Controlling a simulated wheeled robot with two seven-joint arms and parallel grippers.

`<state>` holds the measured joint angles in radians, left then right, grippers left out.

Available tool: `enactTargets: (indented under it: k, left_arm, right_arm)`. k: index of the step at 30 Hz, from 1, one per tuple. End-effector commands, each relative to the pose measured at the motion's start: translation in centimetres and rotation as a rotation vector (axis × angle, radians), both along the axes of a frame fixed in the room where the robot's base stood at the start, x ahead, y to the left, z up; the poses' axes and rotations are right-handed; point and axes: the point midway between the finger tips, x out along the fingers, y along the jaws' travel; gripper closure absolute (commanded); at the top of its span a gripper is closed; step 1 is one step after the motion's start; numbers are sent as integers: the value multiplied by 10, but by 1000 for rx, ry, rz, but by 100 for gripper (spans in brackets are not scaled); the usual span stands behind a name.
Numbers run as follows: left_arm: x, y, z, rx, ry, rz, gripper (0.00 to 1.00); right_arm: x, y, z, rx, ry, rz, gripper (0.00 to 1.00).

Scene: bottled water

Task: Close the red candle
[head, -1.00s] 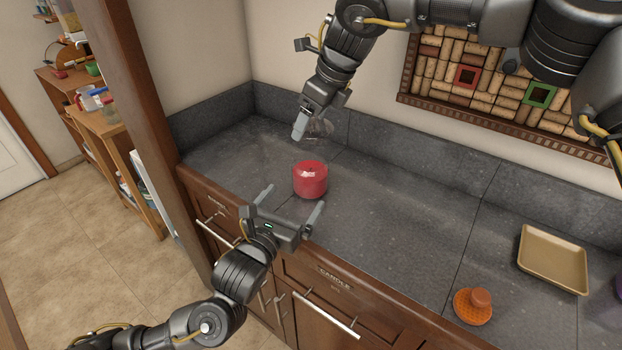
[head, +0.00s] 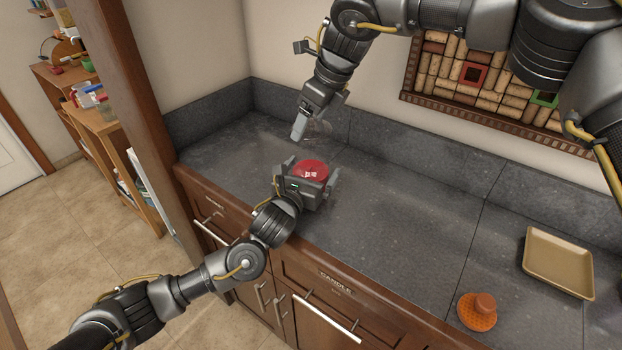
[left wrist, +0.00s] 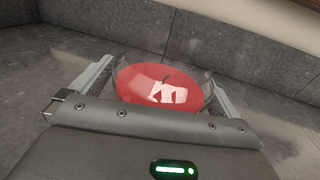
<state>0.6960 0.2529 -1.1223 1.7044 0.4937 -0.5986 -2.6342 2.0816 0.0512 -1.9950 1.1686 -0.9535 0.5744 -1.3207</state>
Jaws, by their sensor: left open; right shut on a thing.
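The red candle (head: 312,168) stands on the grey countertop, in a clear glass jar. In the left wrist view the candle (left wrist: 140,88) shows its wick and an open top. My left gripper (head: 311,174) is open, with a finger on either side of the jar; I cannot tell whether they touch it. In the left wrist view my left gripper (left wrist: 160,88) also straddles the jar. My right gripper (head: 307,127) is shut on a clear glass lid (head: 322,129), held behind the candle and seen only faintly.
A tan tray (head: 558,262) and an orange coaster with a small brown object (head: 478,313) lie at the right of the counter. A wooden post (head: 118,95) rises at the left. The counter's middle is clear.

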Motion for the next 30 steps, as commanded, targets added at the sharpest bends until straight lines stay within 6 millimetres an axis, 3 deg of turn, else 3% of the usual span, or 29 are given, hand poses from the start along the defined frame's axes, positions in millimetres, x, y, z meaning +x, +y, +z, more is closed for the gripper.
enactTargets:
  k: [4, 17, 20, 30]
  left_arm:
    - [0, 0, 0, 0, 0, 0, 0]
    - [-1, 0, 0, 0, 0, 0, 56]
    - [-1, 0, 0, 1, 0, 0, 58]
    - [-1, 0, 0, 1, 0, 0, 58]
  right_arm:
    - [0, 0, 1, 1, 0, 0, 44]
    - [0, 0, 0, 1, -1, 1, 44]
    - [0, 0, -2, 1, 0, 0, 44]
    - [2, 1, -44, 18, -2, 1, 44]
